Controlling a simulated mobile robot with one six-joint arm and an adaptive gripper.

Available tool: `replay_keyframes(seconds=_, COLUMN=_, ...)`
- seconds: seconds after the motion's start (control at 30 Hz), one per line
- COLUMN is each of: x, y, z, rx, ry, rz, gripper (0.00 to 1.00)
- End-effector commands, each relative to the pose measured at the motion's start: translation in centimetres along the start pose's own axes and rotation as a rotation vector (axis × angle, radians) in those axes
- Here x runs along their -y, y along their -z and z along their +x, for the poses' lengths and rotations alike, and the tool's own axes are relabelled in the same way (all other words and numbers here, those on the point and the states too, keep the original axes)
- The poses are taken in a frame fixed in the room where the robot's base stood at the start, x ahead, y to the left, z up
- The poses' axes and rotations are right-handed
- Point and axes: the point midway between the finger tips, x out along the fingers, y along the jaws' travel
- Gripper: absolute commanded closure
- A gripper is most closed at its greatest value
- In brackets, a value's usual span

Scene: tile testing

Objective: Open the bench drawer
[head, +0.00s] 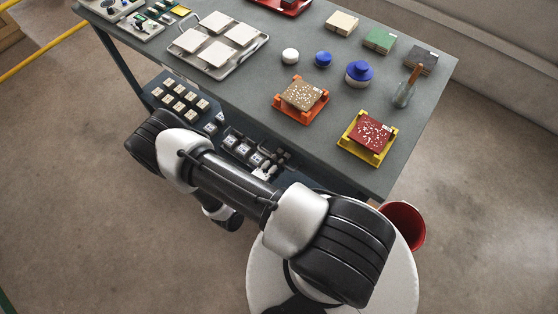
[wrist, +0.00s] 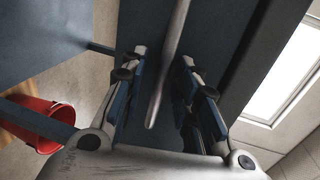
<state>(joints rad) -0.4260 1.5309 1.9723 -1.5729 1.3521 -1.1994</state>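The bench drawer (head: 228,130) stands pulled out from under the near long edge of the bench (head: 245,83). White tiles and small parts in its compartments show in the head view. My arm covers part of it, and its front and handle are hidden there. In the wrist view, a light metal bar (wrist: 168,65), apparently the drawer's handle, lies between the fingers of my gripper (wrist: 158,57). The fingers are apart, with gaps visible on both sides of the bar. My gripper itself is hidden in the head view.
On the bench are a metal tray (head: 217,72) of white tiles, an orange stand (head: 301,116), a yellow stand (head: 367,155) and blue-lidded jars. A red bucket (head: 402,224) stands on the floor by the right corner. The floor at left is clear.

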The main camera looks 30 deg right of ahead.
Motion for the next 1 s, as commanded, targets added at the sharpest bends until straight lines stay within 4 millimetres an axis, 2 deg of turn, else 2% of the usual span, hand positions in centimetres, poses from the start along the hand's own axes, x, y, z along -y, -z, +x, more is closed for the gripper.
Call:
replay_keyframes(seconds=0.07, x=0.00, y=0.00, z=-0.02, rx=0.000, ry=0.000, rz=0.000, gripper=0.73)
replay_keyframes(seconds=0.47, x=0.00, y=0.00, z=-0.03, rx=-0.001, ry=0.000, rz=0.000, gripper=0.99)
replay_keyframes(seconds=1.0, x=0.00, y=-0.01, z=-0.04, rx=-0.001, ry=0.000, rz=0.000, gripper=1.00)
